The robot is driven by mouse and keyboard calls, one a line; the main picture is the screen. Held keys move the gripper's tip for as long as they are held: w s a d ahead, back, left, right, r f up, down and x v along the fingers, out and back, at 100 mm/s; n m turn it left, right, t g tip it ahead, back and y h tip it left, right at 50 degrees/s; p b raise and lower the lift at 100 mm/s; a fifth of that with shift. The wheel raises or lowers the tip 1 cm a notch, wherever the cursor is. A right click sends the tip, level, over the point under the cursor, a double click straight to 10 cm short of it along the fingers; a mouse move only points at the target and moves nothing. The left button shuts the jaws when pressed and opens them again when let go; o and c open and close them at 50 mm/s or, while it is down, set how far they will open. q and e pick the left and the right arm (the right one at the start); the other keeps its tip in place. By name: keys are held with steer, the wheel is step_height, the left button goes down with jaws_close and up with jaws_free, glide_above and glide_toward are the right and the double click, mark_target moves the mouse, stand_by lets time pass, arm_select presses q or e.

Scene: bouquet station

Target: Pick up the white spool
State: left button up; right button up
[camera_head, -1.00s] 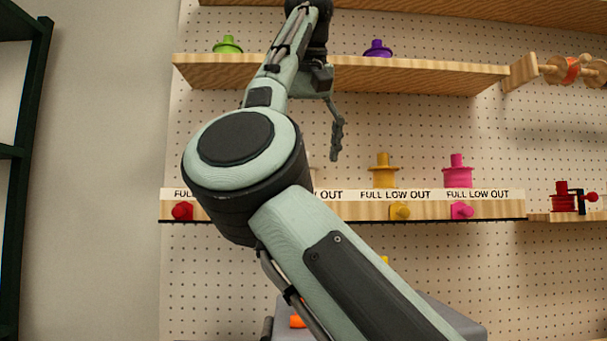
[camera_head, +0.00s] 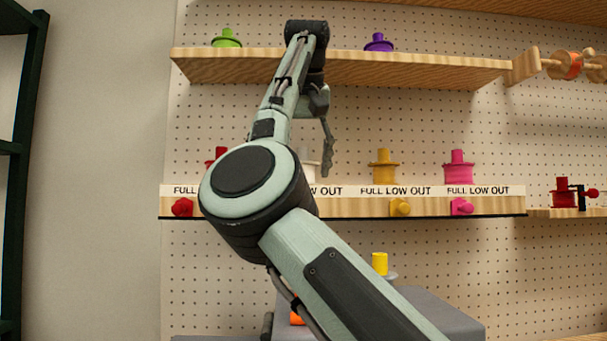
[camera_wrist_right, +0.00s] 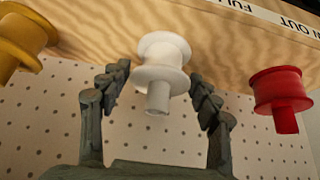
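The white spool (camera_wrist_right: 162,62) stands on the labelled shelf in the right wrist view, which looks upside down. My right gripper (camera_wrist_right: 160,80) is open, with one finger on each side of the spool and visible gaps between. I cannot tell how far the fingertips reach along it. In the head view my right arm hides most of the white spool (camera_head: 307,168); a pale strip shows beside my right gripper (camera_head: 326,160). My left gripper is not in view.
Beside the white spool stand a red spool (camera_wrist_right: 280,88) and a yellow spool (camera_wrist_right: 20,38). A pink spool (camera_head: 458,167) is farther right on the same shelf (camera_head: 340,207). An upper shelf (camera_head: 420,72) with green (camera_head: 227,38) and purple (camera_head: 378,42) spools overhangs.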

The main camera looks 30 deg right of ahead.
steer(key=c, duration=0.7)
steer(key=shift+r, duration=0.25)
